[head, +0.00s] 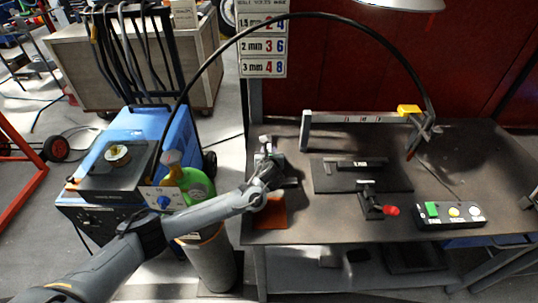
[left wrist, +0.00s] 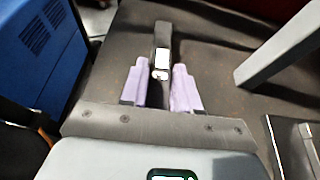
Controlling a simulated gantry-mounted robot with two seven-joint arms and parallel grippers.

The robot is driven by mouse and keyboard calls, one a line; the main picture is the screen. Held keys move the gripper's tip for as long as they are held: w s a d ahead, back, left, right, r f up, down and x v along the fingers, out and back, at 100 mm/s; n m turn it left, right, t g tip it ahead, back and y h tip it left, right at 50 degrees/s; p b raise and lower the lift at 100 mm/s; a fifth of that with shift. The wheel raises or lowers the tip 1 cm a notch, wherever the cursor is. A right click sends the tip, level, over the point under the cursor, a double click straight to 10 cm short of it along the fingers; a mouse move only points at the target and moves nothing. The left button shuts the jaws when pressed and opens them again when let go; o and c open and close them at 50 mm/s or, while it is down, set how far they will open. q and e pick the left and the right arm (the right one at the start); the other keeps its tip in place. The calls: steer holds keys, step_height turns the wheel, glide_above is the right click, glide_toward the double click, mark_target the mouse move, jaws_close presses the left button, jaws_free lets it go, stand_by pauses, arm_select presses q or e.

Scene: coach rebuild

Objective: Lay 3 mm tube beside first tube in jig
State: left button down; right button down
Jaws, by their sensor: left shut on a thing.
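My left gripper (head: 268,150) is over the left end of the workbench, left of the jig. In the left wrist view, its two pale purple fingers (left wrist: 160,68) are shut on a short dark tube (left wrist: 162,38) with a bright end face towards the camera. In the head view the held tube is too small to make out clearly. The jig (head: 340,184) is a dark plate at the middle of the bench. A dark bar-like piece (head: 362,163) lies on it, possibly the first tube. A clamp with a red tip (head: 391,210) stands at its front. My right gripper is out of view.
A grey frame (head: 350,117) with a yellow block (head: 409,110) stands behind the jig. A button box (head: 450,214) sits at the right front. An orange-brown pad (head: 271,214) lies near the front left edge. A black cable arches above the bench. A blue welder (head: 135,125) stands left.

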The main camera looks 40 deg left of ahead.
arm_select(q)
steer(key=c, duration=0.8)
jaws_free()
steer(key=shift+s+d+r, duration=0.25)
steer(key=shift+r, duration=0.05)
steer(key=p+v, duration=0.3)
steer(key=v, duration=0.6)
steer(key=shift+r, duration=0.15)
steer(key=shift+v, duration=1)
